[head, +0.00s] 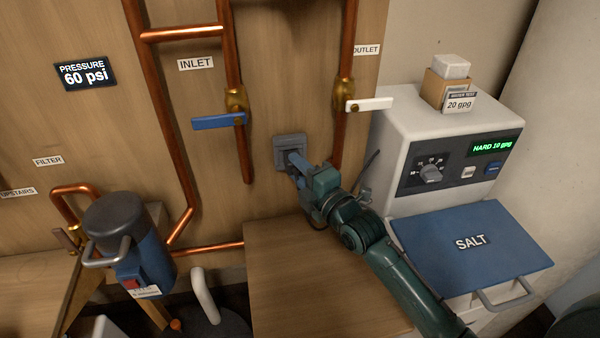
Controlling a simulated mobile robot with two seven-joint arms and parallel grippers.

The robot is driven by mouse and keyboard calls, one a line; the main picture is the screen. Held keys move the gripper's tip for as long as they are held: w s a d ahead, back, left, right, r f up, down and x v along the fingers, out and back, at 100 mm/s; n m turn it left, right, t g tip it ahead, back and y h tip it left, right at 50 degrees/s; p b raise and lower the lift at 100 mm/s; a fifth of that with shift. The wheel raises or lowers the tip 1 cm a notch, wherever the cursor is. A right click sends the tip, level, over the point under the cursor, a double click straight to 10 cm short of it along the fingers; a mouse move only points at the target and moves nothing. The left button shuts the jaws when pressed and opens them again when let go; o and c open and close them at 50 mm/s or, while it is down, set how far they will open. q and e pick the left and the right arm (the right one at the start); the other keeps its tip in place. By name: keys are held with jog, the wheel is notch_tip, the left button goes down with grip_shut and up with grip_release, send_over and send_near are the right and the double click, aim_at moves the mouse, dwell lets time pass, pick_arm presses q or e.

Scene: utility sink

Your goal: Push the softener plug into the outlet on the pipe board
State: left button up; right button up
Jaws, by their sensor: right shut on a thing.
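The grey electrical outlet (288,140) is on the wooden pipe board, between the inlet and outlet pipes. My right gripper (298,166) is right in front of it, its fingers pointing at the outlet's face. It is shut on the softener plug, which is mostly hidden by the fingers and the outlet's edge. I cannot tell whether the plug's prongs are in the outlet or just touching its face. My left gripper is not in view.
The white softener (392,125) with its blue salt lid (440,228) stands right of my arm. A wooden surface (300,285) lies below. Copper pipes and a blue lever (215,122) flank the outlet. A blue filter housing (145,245) is at left.

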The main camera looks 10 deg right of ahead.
jog(key=shift+w, duration=0.15)
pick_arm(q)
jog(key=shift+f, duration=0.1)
pick_arm(e)
jog(key=o, duration=1.1)
pick_arm(q)
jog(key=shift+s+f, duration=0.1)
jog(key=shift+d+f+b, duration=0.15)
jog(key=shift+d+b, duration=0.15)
jog(key=shift+b, duration=0.7)
pick_arm(e)
jog(key=v, duration=1.3)
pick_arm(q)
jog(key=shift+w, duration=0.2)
pick_arm(e)
jog(key=shift+f, duration=0.1)
